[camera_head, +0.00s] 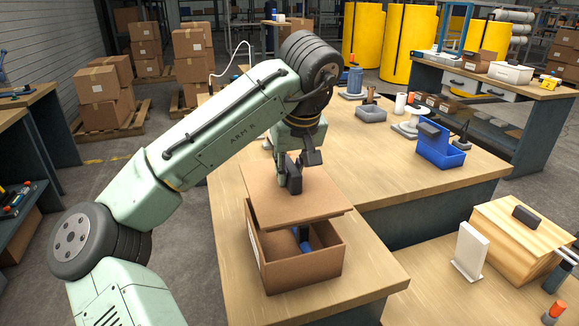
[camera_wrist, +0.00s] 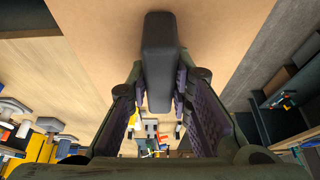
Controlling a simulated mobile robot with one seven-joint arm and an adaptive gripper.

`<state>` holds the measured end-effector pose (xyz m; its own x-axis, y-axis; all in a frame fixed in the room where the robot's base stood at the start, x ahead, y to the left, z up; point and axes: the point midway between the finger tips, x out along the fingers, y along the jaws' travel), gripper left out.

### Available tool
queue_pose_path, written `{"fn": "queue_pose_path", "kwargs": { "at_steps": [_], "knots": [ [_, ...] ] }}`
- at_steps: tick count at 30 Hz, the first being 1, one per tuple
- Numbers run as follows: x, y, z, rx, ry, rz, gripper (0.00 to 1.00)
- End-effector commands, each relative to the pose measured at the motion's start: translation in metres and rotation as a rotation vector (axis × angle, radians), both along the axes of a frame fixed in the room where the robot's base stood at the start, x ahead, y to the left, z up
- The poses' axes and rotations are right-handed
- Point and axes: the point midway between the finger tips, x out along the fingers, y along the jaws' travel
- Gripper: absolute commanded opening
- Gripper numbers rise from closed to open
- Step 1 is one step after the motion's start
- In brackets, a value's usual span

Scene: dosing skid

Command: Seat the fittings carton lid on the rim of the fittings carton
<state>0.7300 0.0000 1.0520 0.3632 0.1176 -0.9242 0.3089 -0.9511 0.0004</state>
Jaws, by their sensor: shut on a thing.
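The fittings carton lid (camera_head: 262,208) is a flat brown panel with a dark upright handle (camera_head: 293,182). My gripper (camera_head: 303,164) is shut on that handle; the wrist view shows the handle (camera_wrist: 160,55) between my fingers (camera_wrist: 162,95), with the brown lid (camera_wrist: 225,30) behind it. The open fittings carton (camera_head: 303,272) stands on the bench below. The lid overlaps the far part of its opening, shifted toward the back; the near part is uncovered. A blue item (camera_head: 303,237) shows inside. The far rim is hidden, so I cannot tell whether the lid touches it.
A blue bin (camera_head: 440,152), a grey tray (camera_head: 371,114) and a white spool-like part (camera_head: 410,125) stand farther back on the bench. A wooden box (camera_head: 515,240) and a white upright plate (camera_head: 469,252) are at right. The bench right of the carton is clear.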

Motion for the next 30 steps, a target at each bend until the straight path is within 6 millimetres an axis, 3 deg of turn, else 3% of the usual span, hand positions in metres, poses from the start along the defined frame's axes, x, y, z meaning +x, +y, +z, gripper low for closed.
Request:
{"fn": "queue_pose_path", "kwargs": {
  "at_steps": [2,21,30],
  "knots": [
    [-0.002,-0.001,0.002,-0.001,0.0,-0.002,0.0],
    [-0.001,0.0,-0.053,0.001,-0.002,0.0,0.0],
    [-0.001,0.0,-0.057,0.0,-0.001,0.0,0.0]
  ]
}}
